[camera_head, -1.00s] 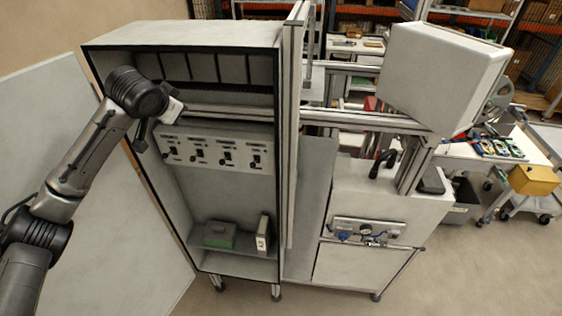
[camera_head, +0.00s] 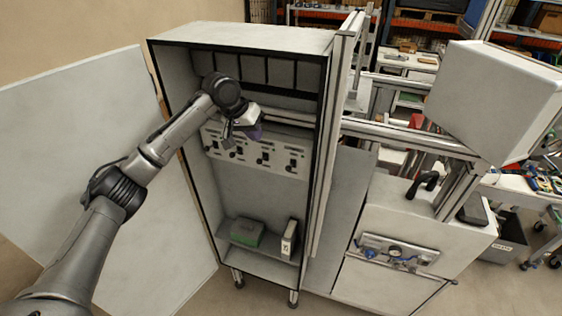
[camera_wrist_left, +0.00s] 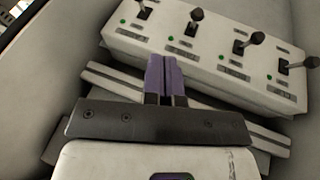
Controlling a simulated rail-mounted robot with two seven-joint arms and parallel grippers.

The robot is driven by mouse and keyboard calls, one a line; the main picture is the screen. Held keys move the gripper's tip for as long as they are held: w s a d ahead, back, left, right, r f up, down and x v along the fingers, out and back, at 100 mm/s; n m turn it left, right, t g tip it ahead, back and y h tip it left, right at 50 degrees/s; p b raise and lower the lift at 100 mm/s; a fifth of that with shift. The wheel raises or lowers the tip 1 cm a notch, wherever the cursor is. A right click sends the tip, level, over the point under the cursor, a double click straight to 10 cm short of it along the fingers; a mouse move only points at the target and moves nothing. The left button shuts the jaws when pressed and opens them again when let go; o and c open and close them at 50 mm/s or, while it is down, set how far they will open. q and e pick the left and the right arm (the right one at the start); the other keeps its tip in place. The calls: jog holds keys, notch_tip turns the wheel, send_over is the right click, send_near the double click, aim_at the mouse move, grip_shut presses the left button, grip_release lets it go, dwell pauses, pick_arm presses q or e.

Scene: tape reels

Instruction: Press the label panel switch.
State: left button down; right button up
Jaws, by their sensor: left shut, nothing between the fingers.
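A white switch panel (camera_head: 280,160) is mounted inside the open tall cabinet, below a rail. It carries several toggle switches in a row. In the left wrist view the panel (camera_wrist_left: 215,60) crosses the top, with dark-knobbed levers such as one at the left (camera_wrist_left: 145,8) and one at the right (camera_wrist_left: 300,65). Green lights and small label plates sit by the levers; I cannot read which is the label switch. My left gripper (camera_head: 254,132) is inside the cabinet in front of the panel, partly covering its left part. Its purple fingers (camera_wrist_left: 164,62) are shut and empty, apart from the levers. My right gripper is not in view.
The cabinet (camera_head: 325,150) has side walls close around my left arm. A green box (camera_head: 247,233) and a white binder-like object (camera_head: 289,238) stand on its lower shelf. An open door panel (camera_head: 85,150) is at left. A machine bench (camera_head: 400,230) stands right.

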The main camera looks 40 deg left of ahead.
pick_arm(q)
jog(key=p, duration=0.3)
send_near(290, 167)
jog(key=w+a+f, duration=0.1)
jog(key=a+f, duration=0.3)
jog(key=f, duration=0.1)
jog(key=shift+w+d+f+p, duration=0.15)
jog(key=shift+w+d+f, duration=0.15)
jog(key=shift+d, duration=0.25)
jog(key=shift+w+d+f+p, duration=0.2)
jog(key=shift+d+f, duration=0.2)
jog(key=shift+d, duration=0.15)
jog(key=shift+w+d+f+p, duration=0.1)
jog(key=shift+w+d+f, duration=0.15)
jog(key=shift+d+f, duration=0.25)
jog(key=shift+d+r, duration=0.1)
jog(key=shift+d, duration=0.1)
